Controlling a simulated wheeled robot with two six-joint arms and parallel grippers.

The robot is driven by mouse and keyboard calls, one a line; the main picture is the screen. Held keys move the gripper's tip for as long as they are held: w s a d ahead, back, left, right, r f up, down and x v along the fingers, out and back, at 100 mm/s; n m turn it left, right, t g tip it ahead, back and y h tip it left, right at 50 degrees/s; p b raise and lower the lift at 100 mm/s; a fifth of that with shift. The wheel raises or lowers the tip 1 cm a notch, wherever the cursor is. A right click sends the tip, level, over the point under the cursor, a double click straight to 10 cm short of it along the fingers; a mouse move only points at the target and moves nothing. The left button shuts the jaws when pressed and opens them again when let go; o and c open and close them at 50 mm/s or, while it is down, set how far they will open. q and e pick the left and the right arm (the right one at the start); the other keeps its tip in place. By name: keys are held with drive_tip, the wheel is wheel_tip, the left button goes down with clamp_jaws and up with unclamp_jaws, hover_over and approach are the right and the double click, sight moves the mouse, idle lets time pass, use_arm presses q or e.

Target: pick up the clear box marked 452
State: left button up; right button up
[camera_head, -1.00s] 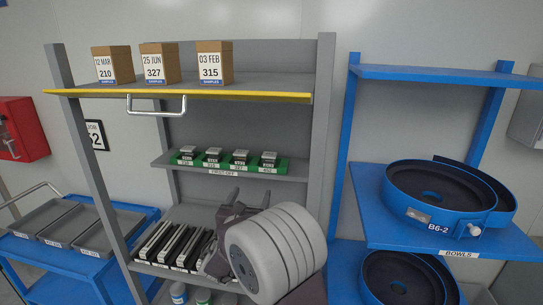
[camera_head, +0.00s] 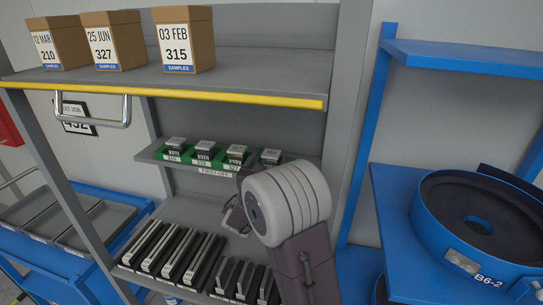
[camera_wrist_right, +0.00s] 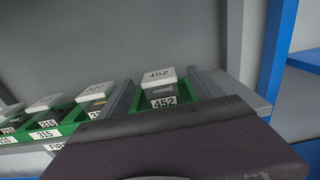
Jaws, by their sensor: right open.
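The box marked 452 (camera_wrist_right: 158,77) has a pale lid bearing its number and sits in a green holder (camera_wrist_right: 180,96) with a 452 label. In the head view the box (camera_head: 271,156) is rightmost in the row on the middle shelf, its lower part hidden by my right arm. My right gripper (camera_wrist_right: 161,75) is open; in the wrist view its two grey fingers lie to the left and right of the box, with nothing held. In the head view the gripper (camera_head: 240,196) is mostly hidden behind my wrist. My left gripper is not in view.
Boxes marked 327 (camera_head: 237,152), 315 (camera_head: 205,148) and 210 (camera_head: 175,144) stand left in the same row. A yellow-edged shelf (camera_head: 230,97) with cartons is above. Black slotted units (camera_head: 170,250) fill the shelf below. A grey post (camera_head: 347,130) stands to the right.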

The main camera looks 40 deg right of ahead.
drive_tip(key=shift+w+d+f, duration=0.3)
drive_tip(key=shift+w+d, duration=0.45)
drive_tip(key=shift+d, duration=0.15)
drive_tip(key=w+d+p, duration=0.1)
drive_tip(key=w+d+r+p, duration=0.1)
drive_tip(key=d+p, duration=0.1)
drive_tip(key=shift+w+d, duration=0.1)
drive_tip(key=shift+w, duration=0.25)
drive_tip(key=shift+w+d+f, duration=0.25)
drive_tip(key=shift+d, duration=0.05)
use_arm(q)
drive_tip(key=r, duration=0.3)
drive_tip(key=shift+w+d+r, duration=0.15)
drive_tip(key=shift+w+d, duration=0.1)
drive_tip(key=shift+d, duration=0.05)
use_arm(e)
drive_tip(key=shift+s+a+r, duration=0.1)
drive_tip(key=shift+a+r, duration=0.05)
drive_tip(key=c, duration=1.4)
